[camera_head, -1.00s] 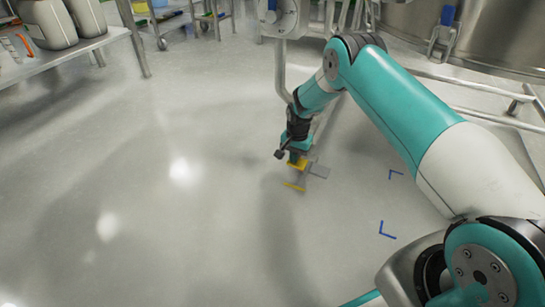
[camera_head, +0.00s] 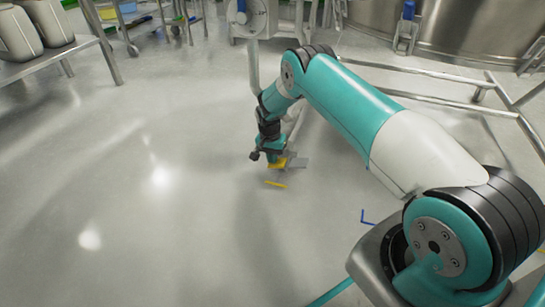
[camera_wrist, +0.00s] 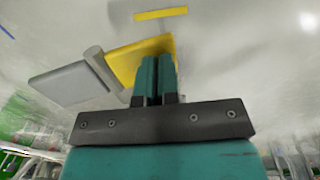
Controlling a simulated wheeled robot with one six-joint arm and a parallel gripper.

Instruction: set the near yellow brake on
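The near yellow brake pedal (camera_head: 279,164) is a flat yellow plate low over the floor. In the wrist view the yellow pedal (camera_wrist: 128,62) joins a grey pivot, with a grey plate (camera_wrist: 68,83) on its other side. That grey plate also shows in the head view (camera_head: 298,163). My gripper (camera_head: 272,157) points down at the yellow pedal. In the wrist view my gripper's teal fingers (camera_wrist: 155,72) are together, with nothing seen between them, and overlap the pedal's edge. I cannot tell whether they touch it.
A yellow floor mark (camera_head: 276,184) lies on the near side of the pedal. A blue corner mark (camera_head: 366,219) is at right. A metal rail frame (camera_head: 440,72) and steel vessel (camera_head: 470,25) stand behind my arm. A bench (camera_head: 60,52) is at far left. The left floor is clear.

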